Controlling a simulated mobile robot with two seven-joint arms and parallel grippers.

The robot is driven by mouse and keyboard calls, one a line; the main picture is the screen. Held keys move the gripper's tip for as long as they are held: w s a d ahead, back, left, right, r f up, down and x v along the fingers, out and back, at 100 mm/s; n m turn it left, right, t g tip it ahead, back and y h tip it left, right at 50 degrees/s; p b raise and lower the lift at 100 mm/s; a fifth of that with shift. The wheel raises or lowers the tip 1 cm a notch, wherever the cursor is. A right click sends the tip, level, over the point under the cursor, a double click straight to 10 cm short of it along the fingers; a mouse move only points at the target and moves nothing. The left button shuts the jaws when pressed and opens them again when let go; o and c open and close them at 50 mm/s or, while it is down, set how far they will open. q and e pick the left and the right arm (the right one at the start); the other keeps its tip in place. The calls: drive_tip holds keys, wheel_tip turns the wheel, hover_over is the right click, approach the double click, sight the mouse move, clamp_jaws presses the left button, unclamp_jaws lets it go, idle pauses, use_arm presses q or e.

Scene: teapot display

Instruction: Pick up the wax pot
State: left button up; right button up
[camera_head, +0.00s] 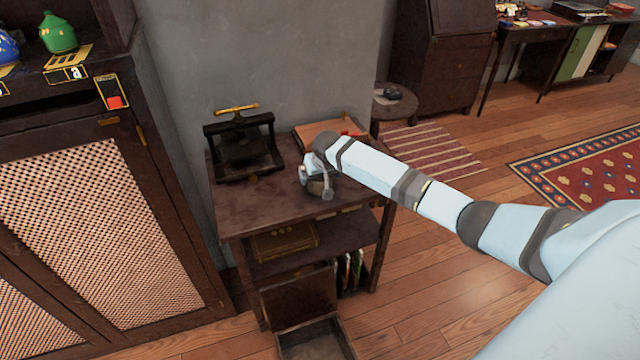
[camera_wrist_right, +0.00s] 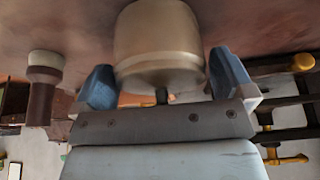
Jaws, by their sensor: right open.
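The wax pot, a beige rounded pot (camera_wrist_right: 158,38), stands on the dark wooden table and fills the space between my right gripper's two blue fingers (camera_wrist_right: 162,78) in the right wrist view. The fingers are open, one on each side of it, with a gap visible at least on the left side. In the head view my right gripper (camera_head: 315,181) is low over the table's front right part and mostly hides the pot (camera_head: 317,188). My left gripper is not in view.
A dark press (camera_head: 242,148) with a brass handle stands at the table's back left. A brown flat item (camera_head: 322,132) lies behind my gripper. A stamp-like object (camera_wrist_right: 43,85) stands beside the pot in the wrist view. The table's front left (camera_head: 250,205) is clear.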

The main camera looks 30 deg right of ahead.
drive_tip(key=shift+f, duration=0.1)
drive_tip(key=c, duration=1)
